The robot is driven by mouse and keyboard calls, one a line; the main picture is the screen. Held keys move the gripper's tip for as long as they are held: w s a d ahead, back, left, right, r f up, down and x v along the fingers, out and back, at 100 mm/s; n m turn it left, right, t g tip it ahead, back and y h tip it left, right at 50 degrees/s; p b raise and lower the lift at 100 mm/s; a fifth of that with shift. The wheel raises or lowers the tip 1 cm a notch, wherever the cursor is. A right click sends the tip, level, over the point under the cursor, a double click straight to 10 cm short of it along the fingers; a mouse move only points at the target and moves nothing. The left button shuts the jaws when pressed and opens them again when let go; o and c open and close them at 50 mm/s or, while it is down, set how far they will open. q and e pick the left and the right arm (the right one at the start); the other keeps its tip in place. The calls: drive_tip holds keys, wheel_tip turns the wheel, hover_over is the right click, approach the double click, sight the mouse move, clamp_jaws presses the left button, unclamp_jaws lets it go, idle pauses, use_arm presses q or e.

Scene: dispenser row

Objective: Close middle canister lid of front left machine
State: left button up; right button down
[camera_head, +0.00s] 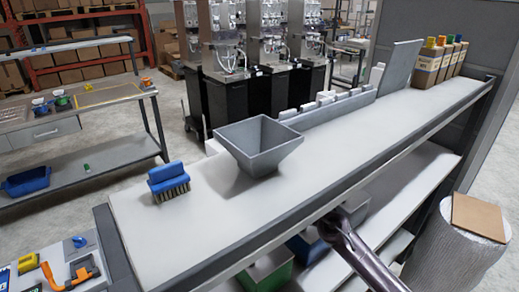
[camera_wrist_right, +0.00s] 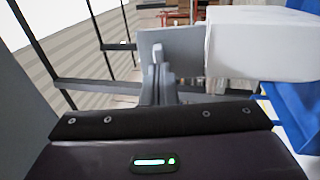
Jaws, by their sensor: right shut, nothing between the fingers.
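Several tall metal-and-black machines stand in a row at the back of the head view; the leftmost one in front (camera_head: 222,75) has a silver upper part and a black lower cabinet. Its canisters and middle lid are too small or cut off at the top to make out. My right gripper (camera_wrist_right: 158,65) is shut and empty in the right wrist view, in front of a grey panel (camera_wrist_right: 183,50). I cannot tell whether it touches the panel. In the head view only a dark arm link of mine shows, low by the shelf. My left gripper is not in view.
A long grey shelf unit (camera_head: 219,217) lies between me and the machines, with a grey square hopper (camera_head: 260,150), a blue brush (camera_head: 168,182) and several bottles (camera_head: 428,62) on it. A workbench (camera_head: 95,97) stands left. A white box (camera_wrist_right: 262,45) is right of my gripper.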

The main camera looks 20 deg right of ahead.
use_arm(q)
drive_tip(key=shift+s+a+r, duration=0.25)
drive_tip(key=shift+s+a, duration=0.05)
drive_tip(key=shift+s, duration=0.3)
use_arm(e)
drive_tip(key=shift+w+a+r, duration=0.15)
drive_tip(key=shift+w+a, duration=0.1)
drive_tip(key=shift+w, duration=0.35)
